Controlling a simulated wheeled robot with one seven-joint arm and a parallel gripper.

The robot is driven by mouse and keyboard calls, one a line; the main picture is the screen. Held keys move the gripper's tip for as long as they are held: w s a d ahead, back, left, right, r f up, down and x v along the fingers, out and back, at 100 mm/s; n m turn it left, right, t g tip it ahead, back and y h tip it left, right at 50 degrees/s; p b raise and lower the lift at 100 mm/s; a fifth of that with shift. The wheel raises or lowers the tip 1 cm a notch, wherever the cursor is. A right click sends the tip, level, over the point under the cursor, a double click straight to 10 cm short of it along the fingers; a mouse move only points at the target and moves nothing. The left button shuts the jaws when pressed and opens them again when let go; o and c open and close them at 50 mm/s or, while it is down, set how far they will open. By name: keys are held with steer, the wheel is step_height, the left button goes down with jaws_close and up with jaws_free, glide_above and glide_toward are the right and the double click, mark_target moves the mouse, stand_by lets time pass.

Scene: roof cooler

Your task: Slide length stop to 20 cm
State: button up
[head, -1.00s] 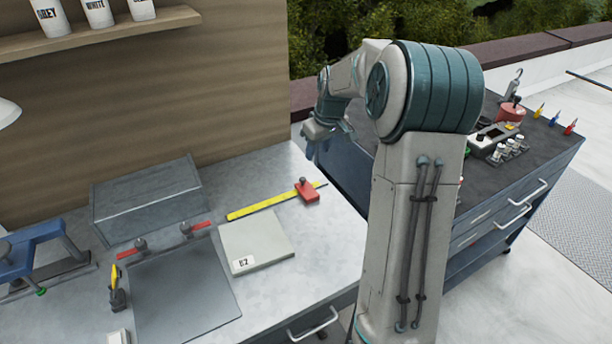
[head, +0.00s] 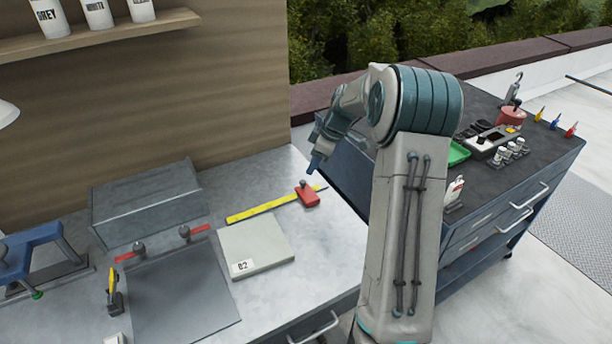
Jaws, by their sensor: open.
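The length stop (head: 308,197) is a red block with a dark knob on top. It sits at the right end of a yellow ruler strip (head: 262,211) on the grey metal bench, and a short part of the strip shows beyond it. The ruler's marks are too small to read. My gripper (head: 316,164) is open and hangs above and slightly right of the stop, apart from it.
A grey box (head: 146,205) stands behind. A dark tool cabinet (head: 490,215) stands to the right.

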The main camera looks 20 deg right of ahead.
mark_target(303, 181)
steer(key=p+x, duration=0.1)
steer(key=x, duration=0.6)
steer(key=shift+f, duration=0.1)
steer(key=shift+d, duration=0.1)
jaws_close()
